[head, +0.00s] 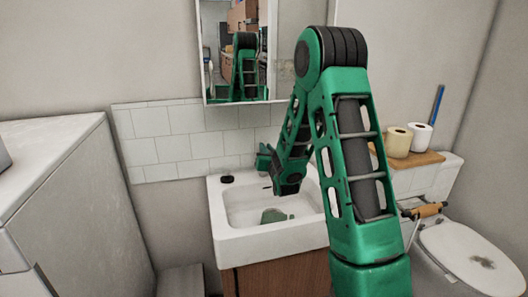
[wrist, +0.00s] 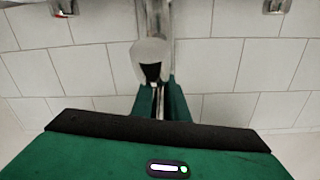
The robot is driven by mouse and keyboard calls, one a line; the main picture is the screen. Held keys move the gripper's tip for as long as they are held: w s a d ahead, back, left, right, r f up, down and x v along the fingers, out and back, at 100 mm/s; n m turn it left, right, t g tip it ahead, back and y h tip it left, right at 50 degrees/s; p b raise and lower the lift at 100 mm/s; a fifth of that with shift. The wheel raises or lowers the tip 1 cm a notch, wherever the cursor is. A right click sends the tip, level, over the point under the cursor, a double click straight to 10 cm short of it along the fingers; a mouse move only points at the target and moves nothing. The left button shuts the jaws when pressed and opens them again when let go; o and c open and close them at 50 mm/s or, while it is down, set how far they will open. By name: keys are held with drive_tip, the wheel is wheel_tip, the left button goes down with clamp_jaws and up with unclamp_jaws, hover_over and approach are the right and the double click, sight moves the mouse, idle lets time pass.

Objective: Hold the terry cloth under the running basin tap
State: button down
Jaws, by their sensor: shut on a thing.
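A grey-green cloth (head: 273,215) lies crumpled in the bottom of the white basin (head: 225,243), apart from my gripper. My gripper (head: 264,158) is above the back of the basin, low against the tiled wall. In the wrist view the metal basin tap (wrist: 151,55) stands straight ahead, and my green fingers (wrist: 160,103) are close together around a narrow pale metal part of it. They look shut on the tap; the exact contact is partly hidden. The tap is hard to make out behind my arm in the head view. I cannot see running water.
A small dark item (head: 227,179) sits on the basin's back-left corner. A mirror (head: 237,50) hangs above. On the right are a toilet (head: 465,255) and a wooden board with paper rolls (head: 398,142). A pale cabinet (head: 75,195) stands on the left.

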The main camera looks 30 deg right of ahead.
drive_tip(key=shift+w+r+g, duration=0.1)
drive_tip(key=shift+r+g, duration=0.15)
drive_tip(key=shift+g, duration=0.25)
drive_tip(key=c, duration=1.7)
unclamp_jaws()
drive_tip(key=shift+c, duration=0.2)
drive_tip(key=v, duration=1)
drive_tip(key=shift+r, duration=0.1)
drive_tip(key=shift+s+a, duration=0.1)
drive_tip(key=shift+s, duration=0.2)
